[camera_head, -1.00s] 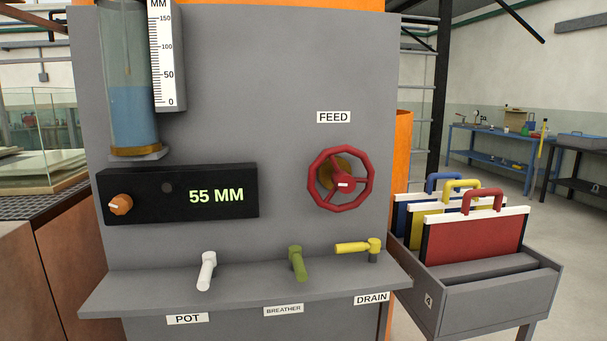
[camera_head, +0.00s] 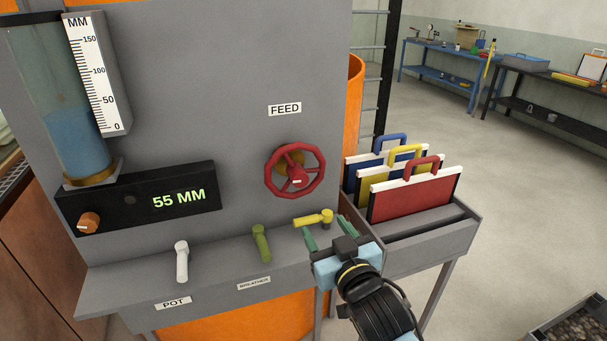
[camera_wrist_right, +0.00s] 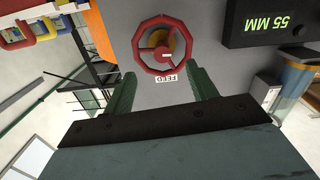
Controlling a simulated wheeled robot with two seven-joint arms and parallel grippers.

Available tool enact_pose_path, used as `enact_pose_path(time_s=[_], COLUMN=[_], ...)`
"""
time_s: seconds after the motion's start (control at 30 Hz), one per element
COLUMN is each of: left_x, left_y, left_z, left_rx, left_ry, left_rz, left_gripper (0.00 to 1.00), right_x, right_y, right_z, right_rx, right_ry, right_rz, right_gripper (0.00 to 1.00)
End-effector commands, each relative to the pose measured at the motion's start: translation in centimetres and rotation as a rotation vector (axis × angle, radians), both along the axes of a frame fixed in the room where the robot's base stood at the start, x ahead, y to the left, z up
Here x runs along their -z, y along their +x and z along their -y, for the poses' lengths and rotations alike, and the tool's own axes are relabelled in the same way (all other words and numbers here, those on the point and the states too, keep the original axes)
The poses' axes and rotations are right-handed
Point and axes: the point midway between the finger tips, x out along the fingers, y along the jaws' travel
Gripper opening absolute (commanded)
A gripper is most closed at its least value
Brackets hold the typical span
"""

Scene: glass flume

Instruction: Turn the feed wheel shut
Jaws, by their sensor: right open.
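The red feed wheel (camera_head: 295,171) is mounted on the grey panel under the FEED label (camera_head: 284,109). My right gripper (camera_head: 330,237) is open and empty, below and to the right of the wheel in the head view, in front of the yellow drain lever (camera_head: 314,218). In the right wrist view the wheel (camera_wrist_right: 162,45) shows upside down, beyond and between the two green fingers (camera_wrist_right: 161,92), not touching them. The DRAIN label is hidden behind the gripper. My left gripper is not in view.
The shelf carries a white pot lever (camera_head: 182,262) and a green breather lever (camera_head: 261,243). The black display (camera_head: 140,198) reads 55 MM. A grey rack (camera_head: 434,231) with red, yellow and blue handled plates stands to the right. Open floor lies beyond it.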

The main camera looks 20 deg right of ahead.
Motion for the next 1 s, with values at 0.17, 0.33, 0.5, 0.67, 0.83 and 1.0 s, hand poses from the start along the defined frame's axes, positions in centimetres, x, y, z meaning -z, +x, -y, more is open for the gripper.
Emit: enact_pose_path(time_s=[0.17,0.33,0.5,0.67,0.83,1.0], left_x=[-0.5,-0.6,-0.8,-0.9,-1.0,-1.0], left_y=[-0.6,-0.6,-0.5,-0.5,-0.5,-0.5], left_z=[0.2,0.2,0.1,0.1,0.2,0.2], left_rx=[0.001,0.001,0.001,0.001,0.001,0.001], left_ry=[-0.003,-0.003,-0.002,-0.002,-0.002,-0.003], left_rz=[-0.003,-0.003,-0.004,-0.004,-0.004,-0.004], left_gripper=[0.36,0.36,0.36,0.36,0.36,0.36], right_x=[-2.5,-2.5,-2.4,-2.4,-2.3,-2.3], right_y=[0.6,3.1,6.8,9.8,12.1,13.1], right_z=[-0.2,-0.3,-0.4,-0.5,-0.6,-0.6], right_rx=[-0.001,-0.001,-0.001,-0.001,-0.001,-0.001], right_ry=[0.008,0.008,0.007,0.007,0.007,0.007], right_rz=[0.045,0.046,0.045,0.044,0.043,0.042], right_gripper=[0.57,0.57,0.57,0.57,0.57,0.57])
